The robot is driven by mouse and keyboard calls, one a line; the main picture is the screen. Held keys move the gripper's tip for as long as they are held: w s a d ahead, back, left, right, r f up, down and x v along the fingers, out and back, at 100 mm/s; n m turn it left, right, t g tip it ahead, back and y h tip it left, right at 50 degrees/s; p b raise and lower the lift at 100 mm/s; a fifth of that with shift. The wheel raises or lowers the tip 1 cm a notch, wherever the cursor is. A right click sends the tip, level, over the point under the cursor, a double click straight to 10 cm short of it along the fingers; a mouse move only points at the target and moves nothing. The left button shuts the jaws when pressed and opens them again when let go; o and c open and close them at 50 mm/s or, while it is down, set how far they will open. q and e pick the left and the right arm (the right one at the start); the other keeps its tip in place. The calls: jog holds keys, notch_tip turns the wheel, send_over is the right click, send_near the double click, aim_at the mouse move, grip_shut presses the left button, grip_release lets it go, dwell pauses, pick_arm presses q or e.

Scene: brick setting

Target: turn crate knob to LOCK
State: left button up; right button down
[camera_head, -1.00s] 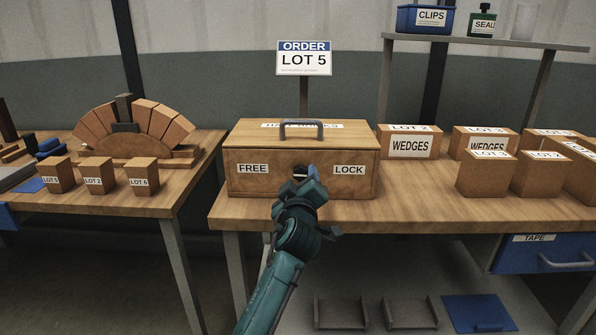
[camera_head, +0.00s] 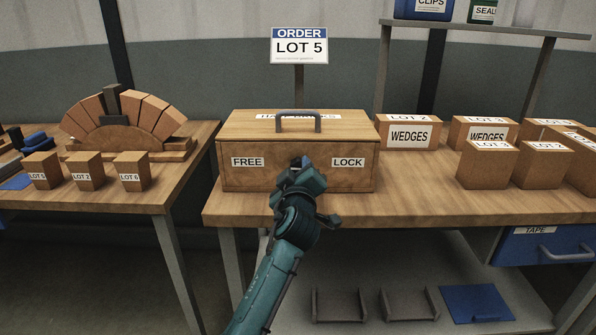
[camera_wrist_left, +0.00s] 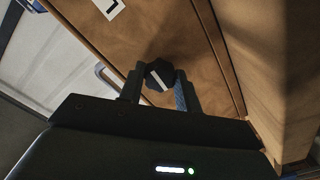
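The wooden crate (camera_head: 240,178) stands on the bench with its lid down and a grey handle on top. Its front has a FREE label (camera_head: 247,162) at left and a LOCK label (camera_head: 348,162) at right. My left gripper (camera_head: 299,166) is at the middle of the front, between the labels, and hides the knob in the head view. In the left wrist view the dark knob (camera_wrist_left: 158,76) with a slanted white line lies between the two fingers of my left gripper (camera_wrist_left: 160,88). The fingers look apart, one each side; firm contact cannot be told. My right gripper is not in view.
WEDGES boxes (camera_head: 409,135) and smaller lot boxes (camera_head: 487,166) stand right of the crate. An ORDER LOT 5 sign (camera_head: 299,46) rises behind it. A left table (camera_head: 120,201) holds blocks and a brick arch. The bench top (camera_head: 420,195) before the boxes is clear.

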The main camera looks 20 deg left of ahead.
pick_arm(q)
jog(key=c, duration=0.4)
jog(key=shift+c, duration=0.2)
